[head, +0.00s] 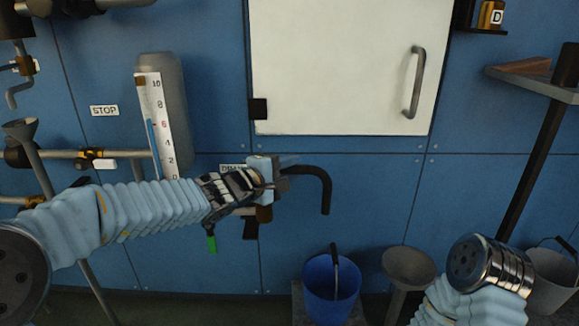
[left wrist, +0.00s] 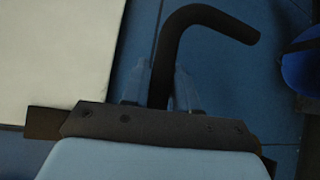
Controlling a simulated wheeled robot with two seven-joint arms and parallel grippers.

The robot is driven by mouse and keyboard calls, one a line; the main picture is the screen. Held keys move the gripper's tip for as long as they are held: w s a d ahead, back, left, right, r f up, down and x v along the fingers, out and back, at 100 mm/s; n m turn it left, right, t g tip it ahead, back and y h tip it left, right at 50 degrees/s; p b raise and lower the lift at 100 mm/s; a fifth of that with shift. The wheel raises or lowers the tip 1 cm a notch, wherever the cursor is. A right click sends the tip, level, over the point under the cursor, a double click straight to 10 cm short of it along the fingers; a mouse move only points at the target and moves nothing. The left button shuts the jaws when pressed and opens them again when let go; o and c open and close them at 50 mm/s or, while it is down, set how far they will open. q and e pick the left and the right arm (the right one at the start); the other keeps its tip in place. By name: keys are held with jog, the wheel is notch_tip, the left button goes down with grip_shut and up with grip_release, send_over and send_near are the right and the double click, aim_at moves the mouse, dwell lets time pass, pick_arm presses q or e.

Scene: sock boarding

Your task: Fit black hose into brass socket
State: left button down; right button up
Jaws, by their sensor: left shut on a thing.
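The black hose (head: 324,188) is a dark tube with a bend, held by my left gripper (head: 284,172). In the head view it extends right from the jaws and then turns down. In the left wrist view the hose (left wrist: 178,38) rises between the two pale fingers (left wrist: 160,88) and bends right at its top. A brownish pipe end (head: 264,213), just below my left gripper, may be the brass socket; my wrist partly hides the fittings there. The hose's free end is apart from it. My right gripper is out of view; only part of my right arm shows, lower right.
A blue bucket (head: 331,291) and a grey funnel (head: 408,267) stand below. A white cabinet door (head: 345,60) with a grey handle (head: 414,82) is above. A grey shelf (head: 530,80) juts out at right. A gauge board (head: 157,120) stands left. Blue wall right of the hose is clear.

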pick_arm(q)
jog(key=shift+f, duration=0.5)
jog(key=shift+f, duration=0.35)
jog(key=shift+f, duration=0.3)
jog(key=c, duration=0.8)
grip_release()
jog(key=shift+f, duration=0.1)
jog(key=shift+a, duration=0.1)
jog(key=v, duration=1.3)
jog(key=shift+s+a+p, duration=0.15)
jog(key=shift+s+p, duration=0.15)
jog(key=shift+p, duration=0.1)
